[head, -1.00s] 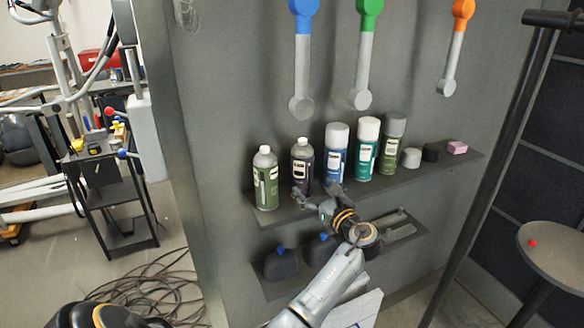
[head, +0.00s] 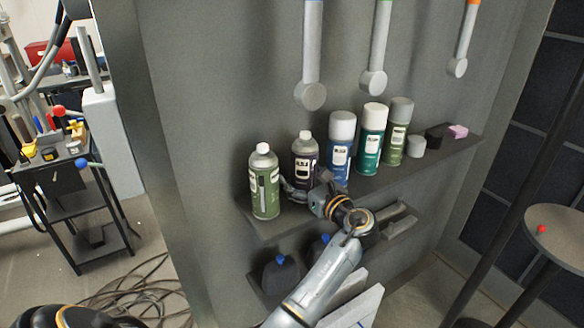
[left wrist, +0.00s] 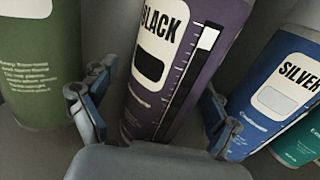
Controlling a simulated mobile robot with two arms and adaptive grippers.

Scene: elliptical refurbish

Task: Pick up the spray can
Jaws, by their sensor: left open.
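Several spray cans stand upright in a row on the upper shelf. The dark purple can labelled BLACK (head: 305,163) is second from the left, and its label faces me in the left wrist view (left wrist: 165,75). My left gripper (head: 308,188) is open in front of that can. In the left wrist view, one finger is on each side of it, and I cannot tell whether either touches. A green can (head: 264,185) stands to its left. A blue can labelled SILVER (head: 340,152) stands to its right, close to the right finger. My right gripper is not in view.
A teal can (head: 371,140) and a dark green can (head: 397,135) stand farther right, then small blocks, including a pink one (head: 458,132). A lower shelf (head: 268,298) holds dark items with blue tops. Long-handled tools (head: 311,95) hang above. Cables lie on the floor at left.

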